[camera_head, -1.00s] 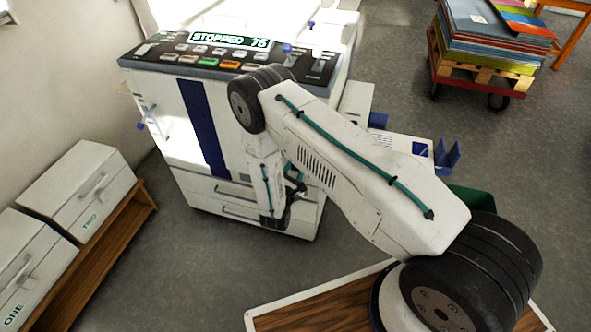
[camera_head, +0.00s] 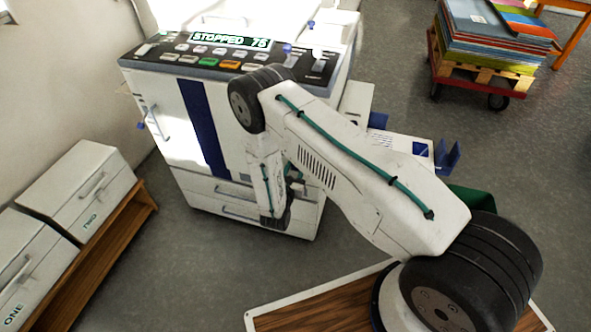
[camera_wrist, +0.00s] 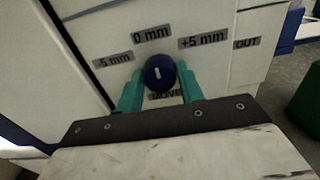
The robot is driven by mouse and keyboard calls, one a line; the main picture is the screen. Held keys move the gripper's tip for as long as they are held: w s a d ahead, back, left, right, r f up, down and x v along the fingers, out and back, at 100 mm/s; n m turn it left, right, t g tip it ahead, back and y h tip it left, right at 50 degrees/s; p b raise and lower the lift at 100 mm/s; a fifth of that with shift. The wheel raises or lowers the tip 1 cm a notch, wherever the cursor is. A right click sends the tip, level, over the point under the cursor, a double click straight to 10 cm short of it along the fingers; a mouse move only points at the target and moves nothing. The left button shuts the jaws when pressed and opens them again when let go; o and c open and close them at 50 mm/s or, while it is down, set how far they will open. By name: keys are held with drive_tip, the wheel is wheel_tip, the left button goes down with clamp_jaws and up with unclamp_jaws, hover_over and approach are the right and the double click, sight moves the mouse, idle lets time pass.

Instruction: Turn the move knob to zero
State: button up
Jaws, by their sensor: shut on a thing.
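The move knob (camera_wrist: 160,74) is a round dark blue knob on a white panel in the wrist view. It has a short white mark that stands nearly upright, towards the "0 mm" label (camera_wrist: 153,37) above it. Labels "-5 mm" (camera_wrist: 114,60) and "+5 mm" (camera_wrist: 203,41) sit to either side. The "MOVE" label below the knob is partly hidden. My gripper (camera_wrist: 160,83) has a teal finger on each side of the knob and is shut on it. In the head view the knob is hidden behind my arm.
The white machine (camera_head: 250,201) has a control panel with a display (camera_head: 230,40) reading "STOPPED 75". White boxes on a wooden shelf (camera_head: 118,220) stand at the left. A pallet cart (camera_head: 478,78) stands at the back right.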

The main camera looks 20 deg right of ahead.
drive_tip(key=shift+s+f, duration=0.15)
drive_tip(key=o, duration=0.8)
drive_tip(key=shift+o, duration=1)
drive_tip(key=v, duration=0.7)
drive_tip(key=shift+s+a, duration=0.2)
drive_tip(key=shift+s, duration=0.05)
